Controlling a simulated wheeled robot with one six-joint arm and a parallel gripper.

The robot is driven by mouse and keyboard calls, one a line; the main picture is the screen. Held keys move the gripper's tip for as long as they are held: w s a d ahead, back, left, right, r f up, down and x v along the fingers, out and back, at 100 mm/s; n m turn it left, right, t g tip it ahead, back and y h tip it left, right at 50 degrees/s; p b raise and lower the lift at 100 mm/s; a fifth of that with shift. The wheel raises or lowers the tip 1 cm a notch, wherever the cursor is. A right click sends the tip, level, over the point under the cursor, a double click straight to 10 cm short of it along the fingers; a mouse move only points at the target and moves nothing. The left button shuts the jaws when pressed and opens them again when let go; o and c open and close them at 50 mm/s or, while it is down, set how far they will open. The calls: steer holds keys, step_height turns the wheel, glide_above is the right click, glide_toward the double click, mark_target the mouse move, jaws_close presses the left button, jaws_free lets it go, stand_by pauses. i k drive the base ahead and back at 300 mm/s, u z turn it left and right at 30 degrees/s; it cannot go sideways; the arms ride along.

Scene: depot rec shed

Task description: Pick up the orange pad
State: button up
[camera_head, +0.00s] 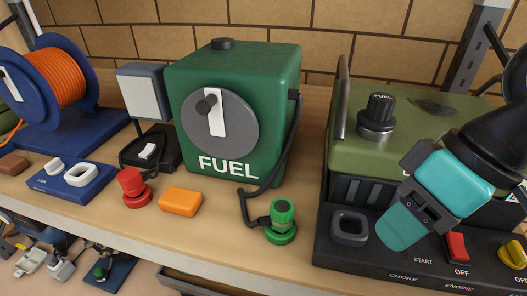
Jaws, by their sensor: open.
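The orange pad (180,201) is a small rounded block lying flat on the wooden shelf, in front of the green FUEL box. It sits between a red knob-shaped piece (132,188) on its left and a green knob-shaped piece (281,222) on its right, apart from both. My gripper (428,207), with teal parts, is at the right, in front of the olive engine unit. It is open and well to the right of the pad, with nothing seen between its jaws.
The green FUEL box (282,80) stands behind the pad, its black hose looping down to the green piece. The olive and black engine unit (368,160) fills the right. A blue tray (72,184) and orange cable reel (55,78) are left. The shelf's front edge (170,236) is close.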

mark_target(179, 201)
steer(key=u, duration=0.4)
steer(key=k, duration=1)
steer(key=u, duration=1.5)
steer(key=i, duration=1.6)
steer(key=z, duration=0.65)
